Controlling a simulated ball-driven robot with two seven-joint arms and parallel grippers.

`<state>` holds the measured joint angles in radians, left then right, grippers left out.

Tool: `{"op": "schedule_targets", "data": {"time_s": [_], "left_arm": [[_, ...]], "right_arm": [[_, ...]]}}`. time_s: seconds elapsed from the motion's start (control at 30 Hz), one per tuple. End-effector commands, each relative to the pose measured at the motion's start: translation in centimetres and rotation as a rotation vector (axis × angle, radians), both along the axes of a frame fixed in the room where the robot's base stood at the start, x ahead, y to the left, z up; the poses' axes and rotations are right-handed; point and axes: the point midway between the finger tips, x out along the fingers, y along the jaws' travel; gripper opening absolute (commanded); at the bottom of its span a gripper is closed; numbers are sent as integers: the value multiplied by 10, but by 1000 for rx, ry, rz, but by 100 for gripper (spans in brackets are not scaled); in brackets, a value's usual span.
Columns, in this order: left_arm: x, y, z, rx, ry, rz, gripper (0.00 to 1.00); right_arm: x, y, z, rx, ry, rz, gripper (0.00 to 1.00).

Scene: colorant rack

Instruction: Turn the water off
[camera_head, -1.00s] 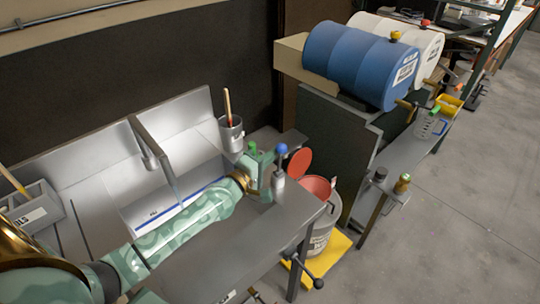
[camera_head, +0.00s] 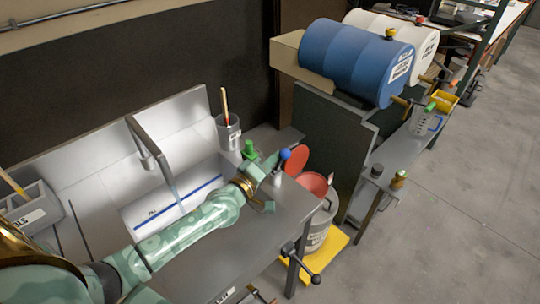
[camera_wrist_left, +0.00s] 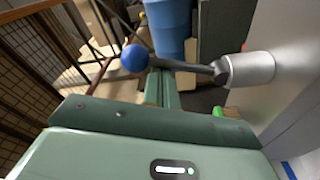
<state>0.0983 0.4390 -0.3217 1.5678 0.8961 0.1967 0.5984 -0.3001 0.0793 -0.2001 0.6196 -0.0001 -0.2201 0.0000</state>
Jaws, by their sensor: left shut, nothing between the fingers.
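A lever with a blue ball knob (camera_head: 285,154) stands on a metal base at the right end of the sink counter (camera_head: 225,255). In the left wrist view the blue ball (camera_wrist_left: 134,58) sits on a dark stem from a silver cylinder (camera_wrist_left: 250,69). My left gripper (camera_head: 272,162) is shut and empty, its fingertips close beside the lever; in the left wrist view the fingers (camera_wrist_left: 161,88) lie just below the stem. I cannot tell whether they touch it. A pale streak (camera_head: 178,200) falls toward the sink basin, perhaps water. My right gripper is not in view.
A metal cup with a brush (camera_head: 229,132) and a green-topped bottle (camera_head: 249,150) stand behind the left gripper. An open can with red contents (camera_head: 318,225) stands right of the counter. A blue drum (camera_head: 355,62) lies farther back.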

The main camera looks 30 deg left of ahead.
Motion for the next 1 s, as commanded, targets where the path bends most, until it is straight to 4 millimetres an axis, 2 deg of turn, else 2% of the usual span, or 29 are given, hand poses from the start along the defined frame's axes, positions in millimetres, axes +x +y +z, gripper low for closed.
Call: {"op": "schedule_targets", "data": {"time_s": [0.5, 1.0], "left_arm": [[-9, -25, -11, 369, -128, -1, 0], [-11, -31, -15, 479, -167, -1, 0]], "right_arm": [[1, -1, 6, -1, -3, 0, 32], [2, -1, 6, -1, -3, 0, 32]]}}
